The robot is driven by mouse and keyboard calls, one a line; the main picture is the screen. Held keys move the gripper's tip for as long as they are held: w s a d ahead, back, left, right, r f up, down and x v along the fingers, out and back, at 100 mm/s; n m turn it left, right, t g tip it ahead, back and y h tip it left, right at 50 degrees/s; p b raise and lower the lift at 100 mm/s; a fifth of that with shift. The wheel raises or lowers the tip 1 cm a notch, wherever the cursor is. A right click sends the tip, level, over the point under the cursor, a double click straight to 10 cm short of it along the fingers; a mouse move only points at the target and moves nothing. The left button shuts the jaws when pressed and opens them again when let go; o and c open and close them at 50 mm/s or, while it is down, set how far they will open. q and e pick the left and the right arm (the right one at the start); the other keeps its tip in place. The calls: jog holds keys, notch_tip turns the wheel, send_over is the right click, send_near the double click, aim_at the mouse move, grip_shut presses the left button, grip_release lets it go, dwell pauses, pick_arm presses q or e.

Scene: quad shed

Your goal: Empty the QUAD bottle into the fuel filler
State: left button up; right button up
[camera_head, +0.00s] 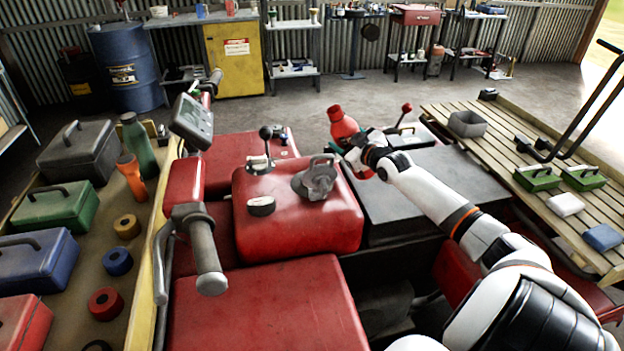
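A red bottle (341,123) stands near the middle of the camera_head view, its cap end up and leaning slightly. I cannot read its label, so I cannot tell whether it says QUAD. My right gripper (357,155) is at the bottle's lower part and appears shut around it; the fingers are partly hidden. The bottle is above and behind the right part of the red tank (290,225). On the tank top are a grey metal fitting (316,180) with a raised handle and a round black-sided cap (261,206); I cannot tell which covers the filler opening. My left gripper is not in view.
The handlebar grip (206,255) and display (192,120) rise left of the tank. A left bench holds toolboxes (62,207), tape rolls (106,303), a green bottle (139,145) and an orange bottle (131,180). A slatted rack (500,160) with small boxes lies right.

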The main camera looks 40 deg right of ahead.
jog(key=shift+w+f+n, duration=0.1)
jog(key=shift+f+n, duration=0.2)
jog(key=shift+f, duration=0.2)
jog(key=shift+f+n, duration=0.5)
jog(key=shift+f, duration=0.3)
jog(key=shift+n+h, duration=0.3)
jog(key=shift+d+f+n+g+b, duration=0.2)
jog(key=shift+f+n+g+b, duration=0.25)
jog(key=shift+n+g+b, duration=0.05)
jog(key=shift+s+d+f+n+h+b, duration=0.35)
jog(key=shift+d+f+n+b, duration=0.1)
jog(key=shift+f+n+b, duration=0.25)
jog(key=shift+s+d+f+n+g+b, duration=0.1)
jog(key=shift+d+f+n+g+b, duration=0.15)
jog(key=shift+n+b, duration=0.2)
jog(key=shift+s+d+r+n+g+h+b, duration=0.15)
jog(key=shift+n+b, duration=0.1)
jog(key=shift+n, duration=0.15)
jog(key=shift+w+f+n+g+h+b, duration=0.1)
jog(key=shift+n+b, duration=0.1)
jog(key=shift+n, duration=0.15)
jog(key=shift+a+r+n+b, duration=0.2)
jog(key=shift+a+n+b, duration=0.05)
jog(key=shift+n+b, duration=0.4)
jog(key=shift+r+n+h+p, duration=0.15)
jog(key=shift+n+h+p, duration=0.1)
jog(key=shift+h+p, duration=0.05)
jog(key=shift+a+n+g+h+p, duration=0.15)
jog(key=shift+n+g+h+p, duration=0.25)
jog(key=shift+n+p, duration=0.45)
